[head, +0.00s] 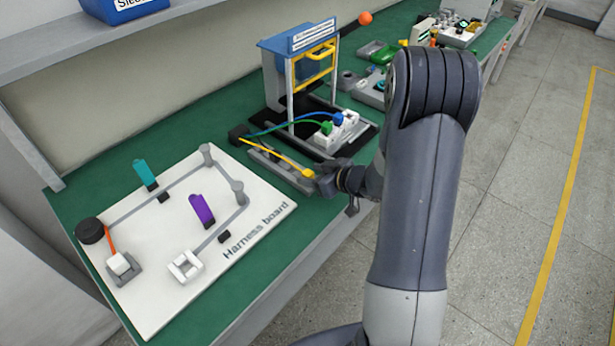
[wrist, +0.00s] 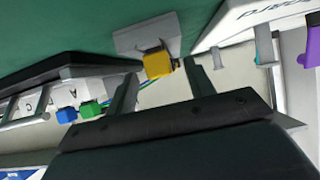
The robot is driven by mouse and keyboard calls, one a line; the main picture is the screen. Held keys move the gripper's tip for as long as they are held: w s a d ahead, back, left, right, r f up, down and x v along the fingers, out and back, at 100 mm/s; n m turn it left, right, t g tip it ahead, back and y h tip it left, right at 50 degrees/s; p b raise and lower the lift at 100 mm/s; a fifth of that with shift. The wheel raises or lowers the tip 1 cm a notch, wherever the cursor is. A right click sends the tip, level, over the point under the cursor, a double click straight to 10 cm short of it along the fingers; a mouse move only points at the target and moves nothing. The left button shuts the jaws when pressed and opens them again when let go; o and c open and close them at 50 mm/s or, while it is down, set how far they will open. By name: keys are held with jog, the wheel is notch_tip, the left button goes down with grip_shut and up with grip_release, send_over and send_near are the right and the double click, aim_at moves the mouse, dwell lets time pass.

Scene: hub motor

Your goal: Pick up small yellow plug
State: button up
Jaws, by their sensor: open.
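The small yellow plug (head: 308,173) sits at the front end of a grey rail on the green bench, on the end of a yellow cable. In the wrist view the yellow plug (wrist: 157,64) is by a grey holder (wrist: 147,35), near the tips of my two fingers. My gripper (head: 328,181) is beside the plug on its right in the head view. In the wrist view my gripper (wrist: 160,72) is open, with a finger on each side of the plug's near end. I cannot tell whether either finger touches it.
A white socket block (head: 338,130) with green (head: 326,128) and blue (head: 338,118) plugs stands behind, under a blue-topped frame (head: 298,40). The white harness board (head: 170,240) with posts lies to the left. More equipment stands farther along the bench.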

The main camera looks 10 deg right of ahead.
jog(key=shift+x, duration=1.25)
jog(key=c, duration=1.1)
